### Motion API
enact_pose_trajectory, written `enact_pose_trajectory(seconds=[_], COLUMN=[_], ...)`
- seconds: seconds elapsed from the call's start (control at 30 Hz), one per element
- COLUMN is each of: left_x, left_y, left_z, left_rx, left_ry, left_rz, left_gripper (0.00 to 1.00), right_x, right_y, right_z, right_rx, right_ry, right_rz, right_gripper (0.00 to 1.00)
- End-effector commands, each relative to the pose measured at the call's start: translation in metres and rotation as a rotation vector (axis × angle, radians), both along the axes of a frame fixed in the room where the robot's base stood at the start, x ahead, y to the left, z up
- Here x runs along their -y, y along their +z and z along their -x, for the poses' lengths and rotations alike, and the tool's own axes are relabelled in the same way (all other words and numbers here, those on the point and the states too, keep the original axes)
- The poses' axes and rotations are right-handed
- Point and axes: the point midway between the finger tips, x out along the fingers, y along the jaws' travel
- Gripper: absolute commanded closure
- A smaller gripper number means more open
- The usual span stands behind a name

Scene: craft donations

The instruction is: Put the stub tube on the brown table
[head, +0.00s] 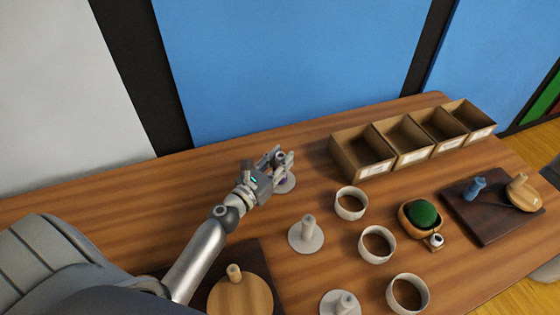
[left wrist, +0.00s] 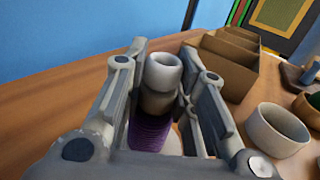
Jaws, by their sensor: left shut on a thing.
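My left gripper (head: 279,160) is above the brown wooden table (head: 110,205), near its back edge. It is shut on a short pale grey tube (left wrist: 163,72) with purple winding (left wrist: 152,132) below its bare upper end, which seems to be the stub tube. The tube stands upright between the fingers. A pale round base (head: 287,187) shows below the gripper in the head view. The fingers hide most of the tube there, and I cannot tell whether it is on a peg of that base. My right gripper is not in view.
A row of open cardboard boxes (head: 361,151) stands at the back right. Several pale cups, including one (head: 350,203), stand in the middle right. A pale peg stand (head: 306,237) is nearer. A dark board (head: 490,207) lies at the right. The table's left back is clear.

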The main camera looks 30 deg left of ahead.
Motion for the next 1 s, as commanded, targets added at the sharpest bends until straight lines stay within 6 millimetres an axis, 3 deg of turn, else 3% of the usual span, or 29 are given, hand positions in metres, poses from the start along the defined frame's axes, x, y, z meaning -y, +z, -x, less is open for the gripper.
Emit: enact_pose_trajectory(seconds=[0.13,0.17,0.3,0.73,1.0], left_x=[0.000,0.000,0.000,0.000,-0.006], left_y=[-0.005,-0.004,-0.003,0.002,-0.004], left_z=[0.000,0.000,0.000,0.001,0.047], left_rx=[0.000,0.000,-0.001,-0.001,-0.003], left_ry=[0.000,0.000,0.000,-0.001,0.000], left_rz=[0.000,0.000,0.000,0.000,0.002], left_gripper=[0.91,0.72,0.54,0.53,0.53], right_x=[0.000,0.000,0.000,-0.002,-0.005], right_y=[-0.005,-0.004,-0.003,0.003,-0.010], right_z=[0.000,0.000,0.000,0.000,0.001], right_rx=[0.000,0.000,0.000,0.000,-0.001], right_ry=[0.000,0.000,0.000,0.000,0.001], right_rz=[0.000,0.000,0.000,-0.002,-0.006], right_gripper=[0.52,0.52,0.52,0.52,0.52])
